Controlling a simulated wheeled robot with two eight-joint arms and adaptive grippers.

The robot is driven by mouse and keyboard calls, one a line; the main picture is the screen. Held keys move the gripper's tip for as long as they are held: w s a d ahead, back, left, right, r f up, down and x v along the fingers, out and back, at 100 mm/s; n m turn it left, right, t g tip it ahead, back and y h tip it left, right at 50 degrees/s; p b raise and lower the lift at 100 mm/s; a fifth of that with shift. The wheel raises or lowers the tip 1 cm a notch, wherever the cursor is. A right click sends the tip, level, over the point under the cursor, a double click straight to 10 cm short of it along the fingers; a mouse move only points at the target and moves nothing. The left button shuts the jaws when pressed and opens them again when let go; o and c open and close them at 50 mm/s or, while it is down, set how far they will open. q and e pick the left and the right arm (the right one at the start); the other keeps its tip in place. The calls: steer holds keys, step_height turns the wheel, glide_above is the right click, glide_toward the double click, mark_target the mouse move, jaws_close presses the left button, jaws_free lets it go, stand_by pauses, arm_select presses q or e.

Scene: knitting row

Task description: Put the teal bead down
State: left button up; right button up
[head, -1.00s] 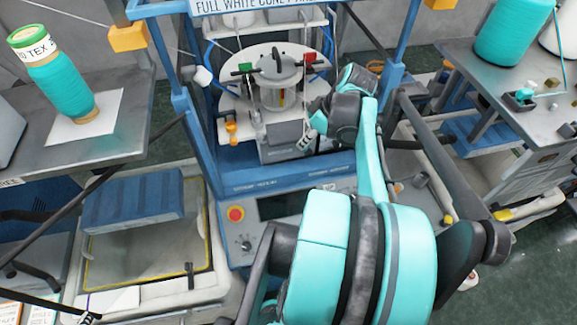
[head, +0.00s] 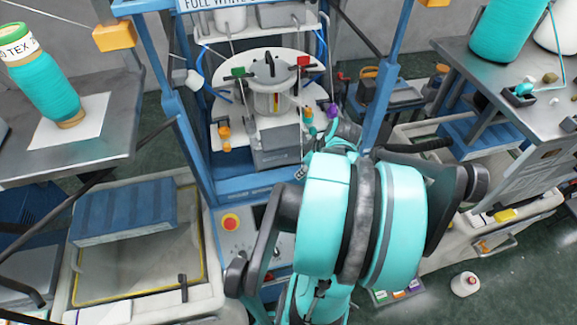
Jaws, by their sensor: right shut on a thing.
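My right arm reaches up from the bottom middle of the head view. My right gripper (head: 302,171) is at the front of the knitting machine, just below its round white plate, partly hidden by my own arm. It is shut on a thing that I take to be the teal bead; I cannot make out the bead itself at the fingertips. My left gripper is out of view.
The knitting machine's white plate (head: 236,108) carries a central cylinder (head: 272,85) and coloured levers. Blue posts flank it. A control panel with a red button (head: 231,222) lies below. A right table (head: 480,65) holds cones and a small black tray (head: 519,96).

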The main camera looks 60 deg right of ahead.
steer(key=w, duration=0.5)
steer(key=shift+w+d, duration=0.1)
steer(key=shift+d, duration=0.25)
steer(key=x, duration=0.3)
steer(key=shift+a, duration=0.1)
steer(key=shift+f, duration=0.5)
steer(key=shift+r, duration=0.1)
steer(key=shift+f+b, duration=0.25)
steer(key=shift+b, duration=0.1)
steer(key=o, duration=0.7)
steer(key=shift+o, duration=0.2)
